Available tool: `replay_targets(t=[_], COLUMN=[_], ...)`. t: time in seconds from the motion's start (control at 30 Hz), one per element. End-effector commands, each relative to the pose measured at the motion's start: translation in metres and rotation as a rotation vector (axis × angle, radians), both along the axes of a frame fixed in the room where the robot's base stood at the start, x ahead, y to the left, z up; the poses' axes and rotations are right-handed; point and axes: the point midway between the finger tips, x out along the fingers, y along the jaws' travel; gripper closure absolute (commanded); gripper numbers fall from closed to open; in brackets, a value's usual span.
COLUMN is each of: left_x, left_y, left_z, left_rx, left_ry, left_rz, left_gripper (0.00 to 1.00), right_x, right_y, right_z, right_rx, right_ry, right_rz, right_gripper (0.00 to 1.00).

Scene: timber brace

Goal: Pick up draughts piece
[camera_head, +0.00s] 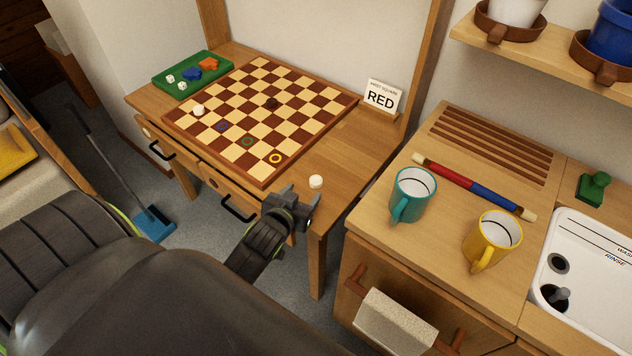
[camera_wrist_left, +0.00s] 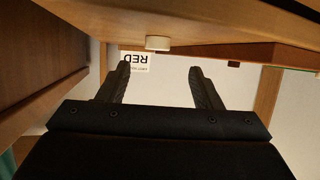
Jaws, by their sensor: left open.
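A white draughts piece (camera_head: 316,182) stands alone on the bare wood of the table, near its front right corner. Another white piece (camera_head: 198,110) and a dark piece (camera_head: 272,103) are on the checkered board (camera_head: 262,178). My left gripper (camera_head: 300,196) is open and empty at the table's front edge, close to the lone white piece and not touching it. In the left wrist view, which is upside down, the lone piece (camera_wrist_left: 157,43) shows ahead of the open fingers (camera_wrist_left: 160,70), roughly midway between them. My right gripper is not in view.
A card reading RED (camera_head: 382,97) stands at the table's back right. A green tray (camera_head: 193,74) with dice is at the back left. A counter with a teal mug (camera_head: 412,195) and yellow mug (camera_head: 493,241) is at right.

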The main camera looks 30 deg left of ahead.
Motion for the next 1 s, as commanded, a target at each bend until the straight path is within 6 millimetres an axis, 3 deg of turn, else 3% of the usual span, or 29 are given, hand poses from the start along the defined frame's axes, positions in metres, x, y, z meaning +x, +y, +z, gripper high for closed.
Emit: replay_targets(t=[0.1, 0.37, 0.7, 1.0], left_x=[0.017, 0.033, 0.071, 0.076], left_y=[0.003, 0.005, 0.009, 0.01], left_z=[-0.007, -0.013, -0.028, -0.03], left_rx=[0.003, 0.001, 0.002, 0.0], left_ry=[0.0, -0.001, -0.001, 0.0], left_rz=[-0.001, 0.0, -0.001, 0.0], left_gripper=[0.41, 0.41, 0.41, 0.41], right_x=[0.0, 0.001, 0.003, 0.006], right_y=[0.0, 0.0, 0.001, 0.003], right_z=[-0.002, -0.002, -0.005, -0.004], right_rx=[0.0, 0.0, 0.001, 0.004], right_ry=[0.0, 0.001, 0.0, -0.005], right_rz=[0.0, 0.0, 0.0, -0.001], right_gripper=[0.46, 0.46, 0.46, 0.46])
